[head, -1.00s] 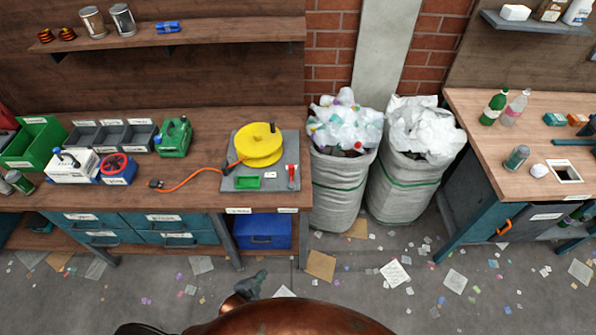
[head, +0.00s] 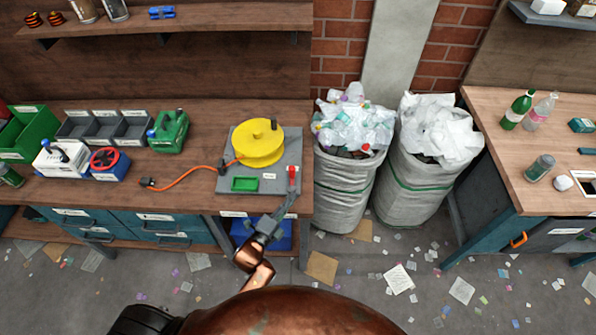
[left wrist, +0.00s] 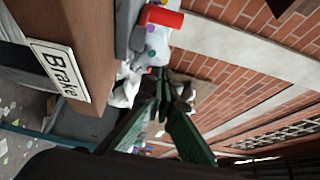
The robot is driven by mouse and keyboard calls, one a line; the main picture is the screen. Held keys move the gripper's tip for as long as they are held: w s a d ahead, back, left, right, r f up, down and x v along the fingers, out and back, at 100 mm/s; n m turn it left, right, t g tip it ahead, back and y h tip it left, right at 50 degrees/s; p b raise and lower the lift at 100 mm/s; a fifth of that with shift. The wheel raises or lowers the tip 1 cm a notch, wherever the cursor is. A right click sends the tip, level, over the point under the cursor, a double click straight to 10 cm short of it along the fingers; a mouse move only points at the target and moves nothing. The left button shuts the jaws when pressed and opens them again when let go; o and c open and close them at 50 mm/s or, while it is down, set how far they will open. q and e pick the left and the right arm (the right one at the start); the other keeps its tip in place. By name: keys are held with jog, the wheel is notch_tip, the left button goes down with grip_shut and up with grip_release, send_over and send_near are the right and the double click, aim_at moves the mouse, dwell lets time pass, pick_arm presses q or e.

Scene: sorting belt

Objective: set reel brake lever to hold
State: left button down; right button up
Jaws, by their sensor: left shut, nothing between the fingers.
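The yellow reel (head: 259,146) stands on a grey base plate (head: 226,185) near the right end of the left workbench. The brake lever's red handle (head: 292,174) is at the plate's right side, standing up. My left gripper (head: 289,199) is shut and empty at the bench's front edge, just below the lever in the picture. In the left wrist view my closed dark green fingers (left wrist: 160,85) show below the red handle (left wrist: 166,17), with a gap in the picture. A "Brake" label (left wrist: 58,70) is on the bench edge. My right gripper is not in view.
An orange cord (head: 190,175) runs left from the reel. Two sacks of waste, the nearer one here (head: 341,195), stand right of the bench. A green tray (head: 244,184) is on the plate.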

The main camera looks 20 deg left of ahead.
aim_at(292, 179)
pick_arm(q)
jog(key=shift+w+d, duration=0.2)
jog(key=shift+w, duration=0.5)
jog(key=x, duration=0.8)
jog(key=shift+b, duration=0.4)
jog(key=a, duration=0.3)
jog(key=shift+a, duration=0.45)
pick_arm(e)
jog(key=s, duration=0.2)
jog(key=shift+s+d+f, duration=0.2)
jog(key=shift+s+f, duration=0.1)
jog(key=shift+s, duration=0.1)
pick_arm(q)
jog(key=shift+a, duration=0.1)
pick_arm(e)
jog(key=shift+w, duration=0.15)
